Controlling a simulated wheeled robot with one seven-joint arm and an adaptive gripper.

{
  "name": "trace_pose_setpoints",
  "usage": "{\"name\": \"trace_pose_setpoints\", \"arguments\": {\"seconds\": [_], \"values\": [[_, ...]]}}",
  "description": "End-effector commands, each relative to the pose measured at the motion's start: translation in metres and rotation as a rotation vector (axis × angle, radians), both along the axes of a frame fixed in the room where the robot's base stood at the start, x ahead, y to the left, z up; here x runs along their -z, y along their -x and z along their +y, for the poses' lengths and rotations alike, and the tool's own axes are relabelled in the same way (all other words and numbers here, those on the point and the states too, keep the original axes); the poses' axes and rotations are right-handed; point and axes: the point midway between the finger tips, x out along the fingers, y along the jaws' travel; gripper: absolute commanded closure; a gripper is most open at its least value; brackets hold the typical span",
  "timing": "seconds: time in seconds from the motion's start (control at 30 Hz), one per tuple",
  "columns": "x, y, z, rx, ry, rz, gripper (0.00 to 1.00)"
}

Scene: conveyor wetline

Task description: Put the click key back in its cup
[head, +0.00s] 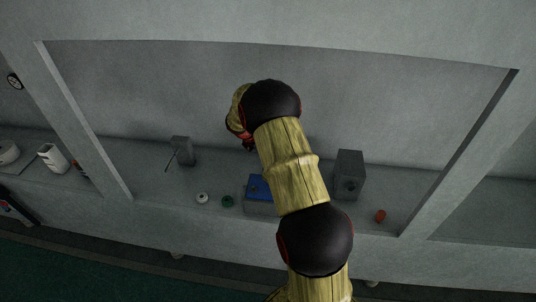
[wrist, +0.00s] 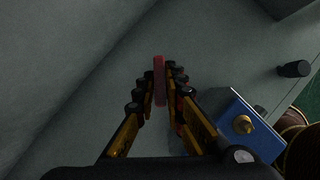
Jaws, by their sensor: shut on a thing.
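My gripper (wrist: 162,82) is shut on a thin red bar, which I take to be the click key (wrist: 159,72). The key stands upright in the wrist picture between the two fingers, above the grey surface. In the head view my arm hides the key and most of the gripper, which is behind the blue box near the back wall. I cannot make out a cup for certain; a small orange-red cylinder (head: 380,216) stands at the counter's right front.
A blue-topped box (head: 258,187) with a brass knob also shows in the wrist view (wrist: 225,112). A grey box (head: 349,168) stands right of it. A white round piece (head: 201,198), a green ring (head: 228,201) and a grey block with a rod (head: 182,150) are left.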

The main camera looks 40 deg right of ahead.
Motion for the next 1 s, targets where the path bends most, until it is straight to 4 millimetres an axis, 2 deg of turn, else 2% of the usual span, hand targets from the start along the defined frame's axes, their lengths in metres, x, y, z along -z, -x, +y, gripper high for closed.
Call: {"name": "trace_pose_setpoints", "arguments": {"seconds": [0.93, 0.97, 1.0], "values": [[0.022, 0.0, 0.0, 0.0, 0.0, 0.0, 1.0], [0.021, 0.0, 0.0, 0.0, 0.0, 0.0, 0.88], [0.021, 0.0, 0.0, 0.0, 0.0, 0.0, 0.86]]}}
